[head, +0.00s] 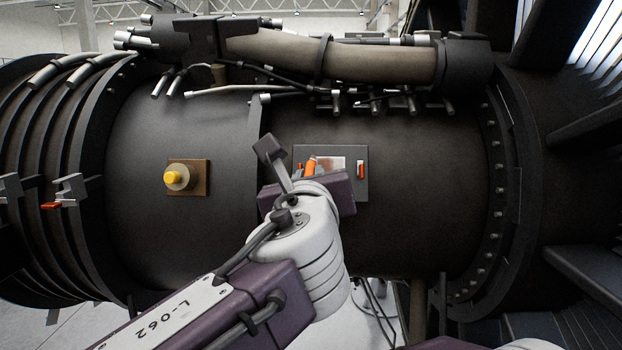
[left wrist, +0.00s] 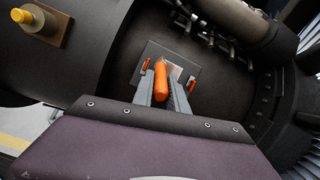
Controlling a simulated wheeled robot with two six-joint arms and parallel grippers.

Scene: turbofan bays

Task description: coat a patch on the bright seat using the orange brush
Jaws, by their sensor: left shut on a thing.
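The orange brush (head: 310,165) is in my left gripper (head: 316,178). In the left wrist view the brush's orange handle (left wrist: 161,82) sits between the two grey fingers of the left gripper (left wrist: 164,86), which are shut on it. The bright seat (head: 333,164) is a pale patch on a dark grey plate (head: 345,190) on the engine casing. It shows partly behind the brush in the left wrist view (left wrist: 176,71). The brush tip is hidden, so I cannot tell whether it touches the seat. My right gripper is not in view.
Orange clips stand on either side of the seat, one at right (head: 360,169). A yellow-capped fitting (head: 175,177) on a brown block sticks out of the casing at left. Pipes and a thick duct (head: 330,60) run above. The casing right of the plate is bare.

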